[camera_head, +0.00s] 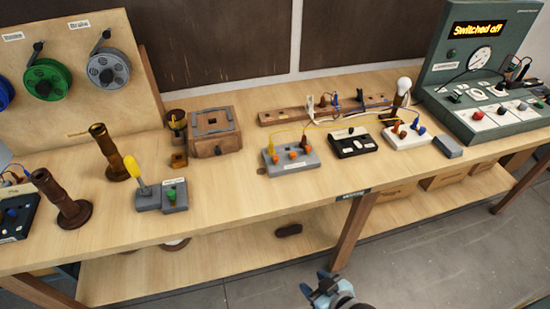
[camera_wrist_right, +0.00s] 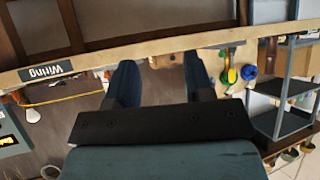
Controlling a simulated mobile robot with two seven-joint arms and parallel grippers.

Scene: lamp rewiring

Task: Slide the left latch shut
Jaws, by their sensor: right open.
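A wooden box (camera_head: 216,144) with grey metal strips on its top stands on the bench, left of the middle. Its strips may include the latches, but they are too small to tell which is the left latch or how far it is slid. My right gripper (camera_head: 320,287) is low in front of the bench, at the bottom of the head view, far from the box and touching nothing. In the right wrist view its two dark fingers are spread apart with nothing between them (camera_wrist_right: 160,62). My left gripper is not in view.
A grey block with a yellow-handled switch (camera_head: 146,196) and brown posts (camera_head: 62,200) stand left of the box. A grey terminal block (camera_head: 290,161) with wires is on its right. A green panel (camera_head: 490,75) reads "Switched off". The bench's front edge (camera_wrist_right: 130,58) crosses the wrist view.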

